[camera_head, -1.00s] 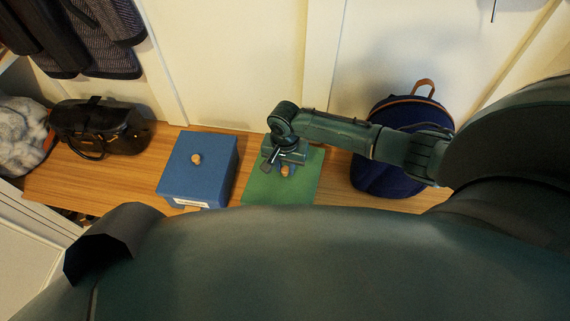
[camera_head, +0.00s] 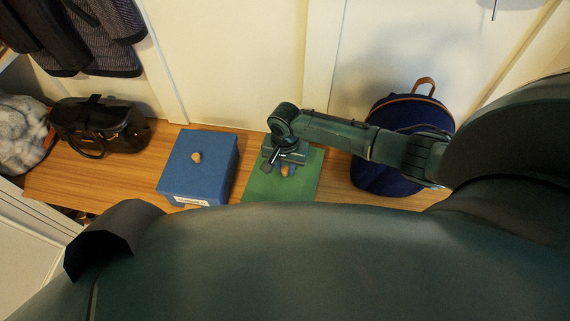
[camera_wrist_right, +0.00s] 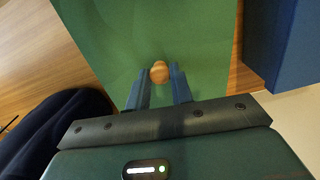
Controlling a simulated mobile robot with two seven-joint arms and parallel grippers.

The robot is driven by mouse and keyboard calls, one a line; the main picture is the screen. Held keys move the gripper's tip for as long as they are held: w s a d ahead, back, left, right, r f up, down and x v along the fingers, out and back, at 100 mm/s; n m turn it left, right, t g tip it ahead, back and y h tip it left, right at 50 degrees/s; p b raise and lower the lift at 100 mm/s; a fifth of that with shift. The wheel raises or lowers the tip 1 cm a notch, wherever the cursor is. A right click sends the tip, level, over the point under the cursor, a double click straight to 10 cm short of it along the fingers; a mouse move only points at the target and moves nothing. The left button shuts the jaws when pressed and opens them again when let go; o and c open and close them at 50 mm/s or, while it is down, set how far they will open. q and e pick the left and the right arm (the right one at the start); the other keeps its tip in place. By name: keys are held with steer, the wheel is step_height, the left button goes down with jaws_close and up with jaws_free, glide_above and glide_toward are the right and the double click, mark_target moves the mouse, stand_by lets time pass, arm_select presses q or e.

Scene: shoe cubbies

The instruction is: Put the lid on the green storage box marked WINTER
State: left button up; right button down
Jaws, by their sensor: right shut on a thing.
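A flat green lid (camera_head: 306,180) with a round wooden knob (camera_head: 285,170) shows in the head view, right of the blue box. In the wrist view the green lid (camera_wrist_right: 150,30) fills the upper middle. My right gripper (camera_head: 281,168) is above it, and in the wrist view its two fingers (camera_wrist_right: 160,82) are at the wooden knob (camera_wrist_right: 159,72), shut on it. The green box itself and its WINTER mark are not visible. I cannot tell whether the lid sits on the box. My left gripper is out of view.
A blue lidded box (camera_head: 199,165) with a white label stands left of the green lid; it also shows in the wrist view (camera_wrist_right: 285,45). A navy backpack (camera_head: 385,183) is to the right. A black bag (camera_head: 100,125) stands at the far left of the wooden bench (camera_head: 140,170).

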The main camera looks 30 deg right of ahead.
steer(key=shift+f, duration=0.25)
stand_by(0.4)
steer(key=c, duration=1.1)
jaws_free()
steer(key=shift+c, duration=0.2)
steer(key=shift+o, duration=0.5)
steer(key=o, duration=0.4)
